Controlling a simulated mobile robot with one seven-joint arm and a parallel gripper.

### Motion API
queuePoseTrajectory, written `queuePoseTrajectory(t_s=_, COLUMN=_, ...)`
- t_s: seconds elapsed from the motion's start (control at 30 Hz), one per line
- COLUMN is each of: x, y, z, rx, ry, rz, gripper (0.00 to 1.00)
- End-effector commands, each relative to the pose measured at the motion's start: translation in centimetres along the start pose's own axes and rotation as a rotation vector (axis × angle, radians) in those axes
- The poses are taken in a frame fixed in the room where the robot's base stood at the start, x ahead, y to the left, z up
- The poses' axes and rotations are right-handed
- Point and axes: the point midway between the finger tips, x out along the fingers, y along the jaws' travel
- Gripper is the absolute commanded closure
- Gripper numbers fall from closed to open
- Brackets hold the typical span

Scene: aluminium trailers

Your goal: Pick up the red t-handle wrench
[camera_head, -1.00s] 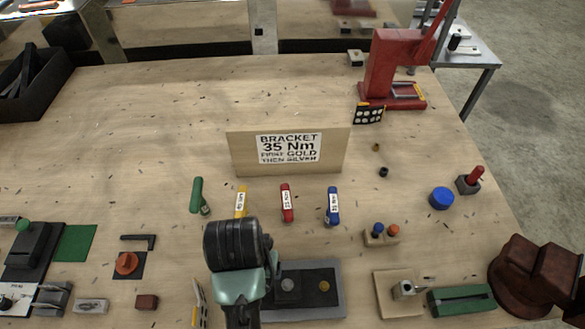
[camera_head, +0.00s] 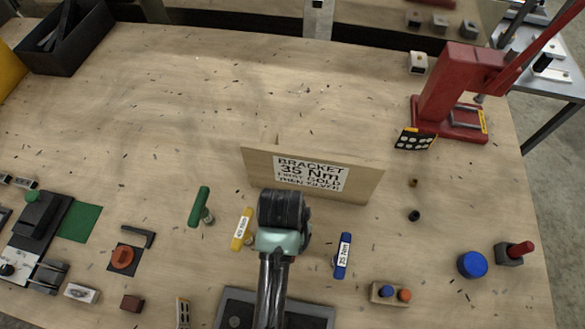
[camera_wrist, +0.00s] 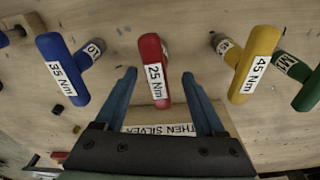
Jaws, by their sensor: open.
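The red t-handle wrench (camera_wrist: 154,72), labelled 25 Nm, stands in the wrist view between and just beyond my two fingertips. In the head view my arm hides it. My gripper (camera_wrist: 158,78) is open and empty, with one blue finger on each side of the red handle; I cannot tell whether either touches it. The blue 35 Nm wrench (camera_wrist: 62,68) is left of it in the wrist view, and right of my arm in the head view (camera_head: 342,256). The yellow 45 Nm wrench (camera_wrist: 254,65) is on the other side, also seen in the head view (camera_head: 242,230).
A green t-handle (camera_head: 199,207) stands beside the yellow wrench. A bracket sign (camera_head: 312,173) stands behind the row. A grey tray (camera_head: 312,322) lies under my arm. A red press (camera_head: 456,95) stands at the back right. The table's back middle is clear.

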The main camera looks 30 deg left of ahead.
Motion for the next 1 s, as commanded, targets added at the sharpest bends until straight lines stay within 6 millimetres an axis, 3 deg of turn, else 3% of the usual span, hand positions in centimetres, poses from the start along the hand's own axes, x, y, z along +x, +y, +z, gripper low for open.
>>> queuePoseTrajectory(t_s=0.27, x=2.0, y=0.1, z=0.2, rx=0.000, ry=-0.003, rz=0.000, gripper=0.28)
queuePoseTrajectory(t_s=0.6, x=6.1, y=0.3, z=0.5, rx=0.000, ry=0.000, rz=0.000, gripper=0.28)
queuePoseTrajectory(t_s=0.9, x=6.5, y=0.3, z=0.4, rx=0.000, ry=0.002, rz=-0.001, gripper=0.28)
queuePoseTrajectory(t_s=1.0, x=6.5, y=0.3, z=0.4, rx=0.000, ry=0.001, rz=-0.001, gripper=0.44)
